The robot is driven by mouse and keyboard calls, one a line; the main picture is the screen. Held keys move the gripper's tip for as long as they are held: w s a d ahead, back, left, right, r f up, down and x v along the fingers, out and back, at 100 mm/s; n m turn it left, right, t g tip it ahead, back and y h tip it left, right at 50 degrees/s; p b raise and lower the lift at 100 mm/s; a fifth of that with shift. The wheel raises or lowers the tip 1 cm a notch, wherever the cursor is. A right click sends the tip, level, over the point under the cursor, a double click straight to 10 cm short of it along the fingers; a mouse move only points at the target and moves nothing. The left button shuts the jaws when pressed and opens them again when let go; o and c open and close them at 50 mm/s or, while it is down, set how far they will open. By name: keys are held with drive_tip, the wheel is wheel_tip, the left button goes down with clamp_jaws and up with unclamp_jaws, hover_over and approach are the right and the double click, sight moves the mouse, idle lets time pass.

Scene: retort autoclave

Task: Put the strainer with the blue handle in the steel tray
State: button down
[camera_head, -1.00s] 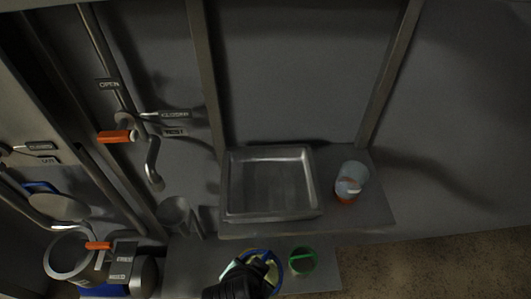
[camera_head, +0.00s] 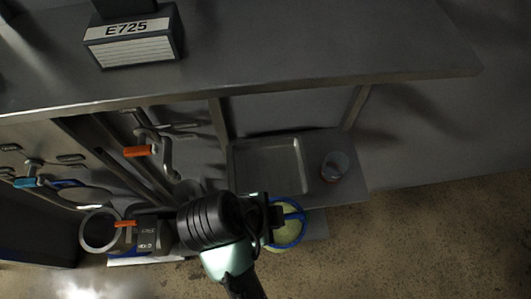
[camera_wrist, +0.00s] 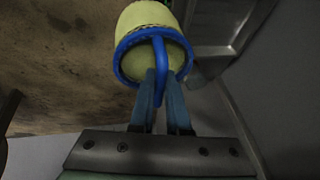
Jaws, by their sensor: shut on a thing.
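The strainer (camera_head: 289,233) has a pale yellow bowl with a blue rim and blue handle. In the wrist view the strainer (camera_wrist: 150,14) is at top centre, its blue handle running down between the fingers. My gripper (camera_wrist: 160,84) is shut on this handle. In the head view my gripper (camera_head: 276,213) is at lower centre, and my arm partly hides the strainer. The strainer appears held above the lower shelf. The steel tray (camera_head: 302,165) is shallow, rectangular and apparently empty. It lies on a shelf, above the strainer in the picture.
A clear container with a reddish base (camera_head: 335,166) stands right of the tray. Left are an orange-handled lever (camera_head: 138,152) and a round steel vessel (camera_head: 99,230). A wide overhead panel carries a box marked E725 (camera_head: 133,40). A post (camera_head: 356,105) rises behind the tray's shelf.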

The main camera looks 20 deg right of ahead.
drive_tip(key=w+d, duration=0.2)
drive_tip(key=w, duration=0.7)
drive_tip(key=w+d, duration=0.3)
drive_tip(key=w, duration=0.5)
wheel_tip(320, 180, down, 7)
drive_tip(key=p, duration=0.1)
drive_tip(key=shift+w, duration=0.1)
drive_tip(key=c, duration=0.9)
unclamp_jaws()
drive_tip(key=shift+f, duration=0.1)
drive_tip(key=v, duration=0.7)
drive_tip(key=shift+r+b, duration=0.35)
drive_tip(key=shift+b, duration=0.05)
